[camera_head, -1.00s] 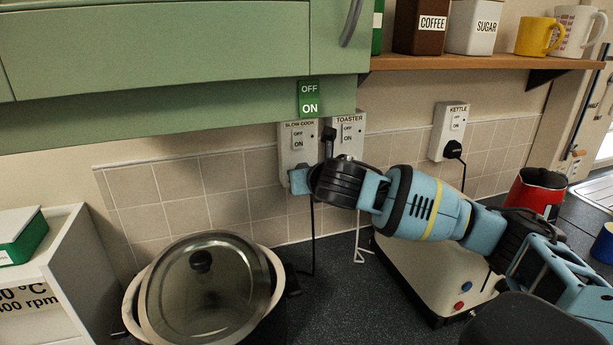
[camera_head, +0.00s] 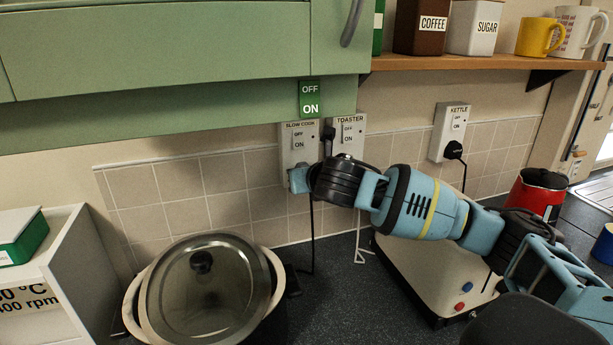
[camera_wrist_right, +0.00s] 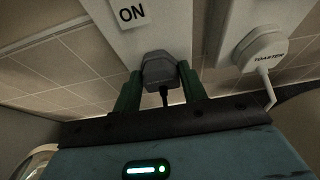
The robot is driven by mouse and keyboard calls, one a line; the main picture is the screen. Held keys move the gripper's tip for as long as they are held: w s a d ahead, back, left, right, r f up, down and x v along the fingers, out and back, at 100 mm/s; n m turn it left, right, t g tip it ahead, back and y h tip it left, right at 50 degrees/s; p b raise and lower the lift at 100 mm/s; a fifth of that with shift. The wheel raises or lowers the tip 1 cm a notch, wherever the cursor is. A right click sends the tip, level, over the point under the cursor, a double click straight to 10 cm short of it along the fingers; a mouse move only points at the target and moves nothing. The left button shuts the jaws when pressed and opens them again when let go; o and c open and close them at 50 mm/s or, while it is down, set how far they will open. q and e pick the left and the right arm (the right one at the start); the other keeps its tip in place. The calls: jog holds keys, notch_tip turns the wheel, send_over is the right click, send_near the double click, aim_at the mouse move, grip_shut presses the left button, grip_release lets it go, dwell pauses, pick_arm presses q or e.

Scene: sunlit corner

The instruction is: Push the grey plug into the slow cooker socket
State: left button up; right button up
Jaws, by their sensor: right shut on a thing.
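The grey plug (camera_wrist_right: 158,72) sits between the two green fingers of my right gripper (camera_wrist_right: 160,88), which is shut on it. In the wrist view the plug is against the lower face of the slow cooker socket (camera_wrist_right: 150,35), below its ON mark; I cannot tell whether it is fully seated. In the head view the slow cooker socket (camera_head: 299,138) is on the tiled wall, and my right gripper (camera_head: 297,179) is at its lower end and hides the plug. A dark cable (camera_head: 312,240) hangs below the gripper. My left gripper is not in view.
The toaster socket (camera_head: 347,133) is close on the right; a white plug (camera_wrist_right: 262,48) marked TOASTER shows there in the wrist view. The kettle socket (camera_head: 448,130) is farther right. A lidded slow cooker (camera_head: 205,285) stands below. Green cupboards (camera_head: 180,60) overhang above.

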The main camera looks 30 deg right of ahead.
jog(key=shift+w, duration=0.25)
jog(key=o, duration=1.4)
jog(key=shift+c, duration=0.2)
jog(key=v, duration=0.8)
jog(key=shift+w+f, duration=0.1)
